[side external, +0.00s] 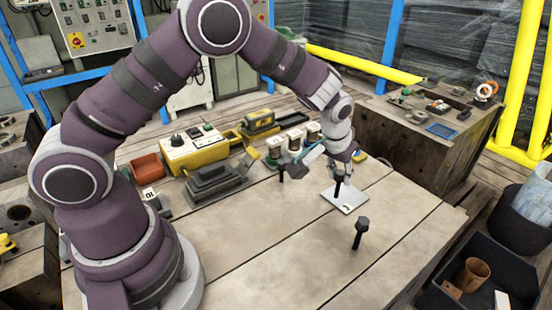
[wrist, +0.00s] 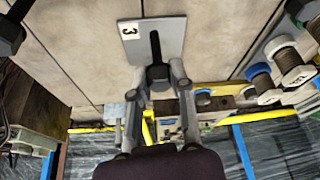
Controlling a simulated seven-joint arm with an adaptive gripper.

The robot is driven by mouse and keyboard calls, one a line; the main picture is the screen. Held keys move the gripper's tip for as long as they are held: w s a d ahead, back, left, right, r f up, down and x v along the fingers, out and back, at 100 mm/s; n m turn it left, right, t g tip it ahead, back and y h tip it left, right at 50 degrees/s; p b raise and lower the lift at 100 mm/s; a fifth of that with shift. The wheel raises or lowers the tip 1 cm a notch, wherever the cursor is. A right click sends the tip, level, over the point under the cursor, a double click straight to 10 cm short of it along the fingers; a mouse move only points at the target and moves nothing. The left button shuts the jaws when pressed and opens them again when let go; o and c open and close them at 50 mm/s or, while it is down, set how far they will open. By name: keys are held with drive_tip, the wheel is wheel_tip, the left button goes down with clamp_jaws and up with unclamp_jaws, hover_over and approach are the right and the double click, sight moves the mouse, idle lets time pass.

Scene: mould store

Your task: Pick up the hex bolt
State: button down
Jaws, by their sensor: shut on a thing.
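A dark hex bolt (wrist: 157,73) is between my gripper's fingers in the wrist view, gripped at its head. Its shank extends away over a light grey plate (wrist: 172,32) marked "3". My gripper (wrist: 158,82) is shut on this bolt. In the side view my gripper (side external: 341,165) is above the plate (side external: 350,205), with the dark shank (side external: 338,189) pointing down below the fingers. I cannot tell whether the bolt's lower end touches the plate. A second dark bolt (side external: 360,232) stands head up nearer the camera, and a third (side external: 281,173) is left of my gripper.
Spools (side external: 295,141), a yellow control box (side external: 193,149), a grey block (side external: 216,181) and a red-brown bin (side external: 147,168) stand toward the table's back left. A wooden crate (side external: 420,150) stands beyond the right edge. The front table boards are mostly clear.

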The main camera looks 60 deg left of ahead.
drive_tip(key=v, duration=0.2)
drive_tip(key=shift+s+a+r, duration=0.15)
drive_tip(key=shift+r, duration=0.15)
drive_tip(key=s+a+r, duration=0.1)
drive_tip(key=s, duration=1.3)
hover_over(345, 196)
drive_tip(key=shift+f, duration=2.25)
drive_tip(key=c, duration=1)
unclamp_jaws()
drive_tip(key=shift+f, duration=0.15)
